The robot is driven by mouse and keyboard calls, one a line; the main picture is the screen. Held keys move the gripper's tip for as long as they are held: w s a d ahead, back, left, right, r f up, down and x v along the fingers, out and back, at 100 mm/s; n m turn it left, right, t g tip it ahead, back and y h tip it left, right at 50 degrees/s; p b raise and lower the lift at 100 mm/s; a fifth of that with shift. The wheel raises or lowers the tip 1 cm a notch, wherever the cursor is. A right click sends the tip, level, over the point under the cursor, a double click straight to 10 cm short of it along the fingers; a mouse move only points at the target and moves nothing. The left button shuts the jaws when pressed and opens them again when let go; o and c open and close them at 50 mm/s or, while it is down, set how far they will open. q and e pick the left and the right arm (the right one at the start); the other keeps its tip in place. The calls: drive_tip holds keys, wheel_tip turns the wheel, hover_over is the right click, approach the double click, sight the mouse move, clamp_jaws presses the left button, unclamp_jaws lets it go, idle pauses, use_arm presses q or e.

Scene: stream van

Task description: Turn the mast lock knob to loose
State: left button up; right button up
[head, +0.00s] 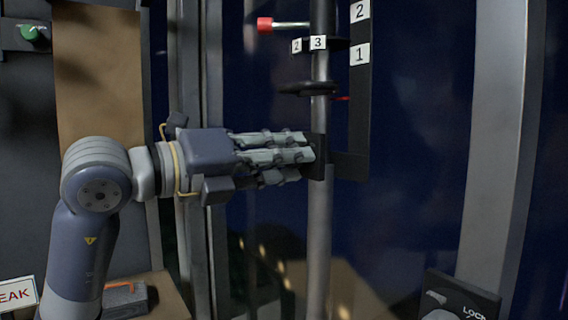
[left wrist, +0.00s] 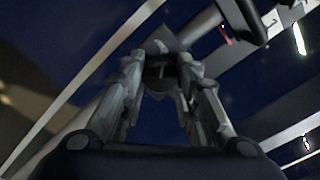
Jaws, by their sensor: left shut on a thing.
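The grey mast (head: 319,220) stands upright right of the middle in the head view. A black clamp block (head: 319,165) sits on it beside my left fingertips. My left gripper (head: 308,153) reaches in from the left, level, and is shut on a dark round knob at the mast. In the left wrist view the knob (left wrist: 160,72) lies between the far ends of my two fingers. In the head view the fingers hide the knob, so its turned position cannot be read. My right gripper is not in view.
A red-tipped lever (head: 265,24) and a black disc (head: 307,88) are on the mast above my gripper. A black bracket (head: 360,110) with labels 1 and 2 stands right of it. A box marked LOCK (head: 460,298) is at lower right. A green knob (head: 30,33) is at upper left.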

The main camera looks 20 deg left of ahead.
use_arm(q)
drive_tip(key=shift+n, duration=0.7)
drive_tip(key=o, duration=1.1)
drive_tip(key=shift+c, duration=0.2)
drive_tip(key=v, duration=1.2)
drive_tip(key=shift+w, duration=0.1)
